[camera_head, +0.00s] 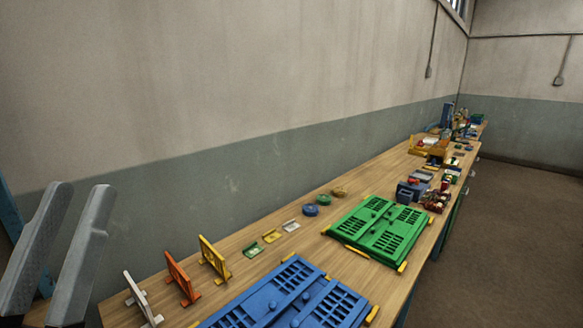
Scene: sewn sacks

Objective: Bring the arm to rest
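My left gripper (81,190) shows at the left edge of the head view. Its two grey fingers point up and stand apart, with a gap between them and nothing held. It is in front of the wall, to the left of the table's near end. My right gripper is not in view. No sewn sack can be made out in this view.
A long wooden table (338,262) runs along the wall. It bears a blue slotted panel (268,300), a green slotted panel (375,230), small white, orange and yellow stands (213,258), and clutter at the far end. The floor (510,240) to the right is clear.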

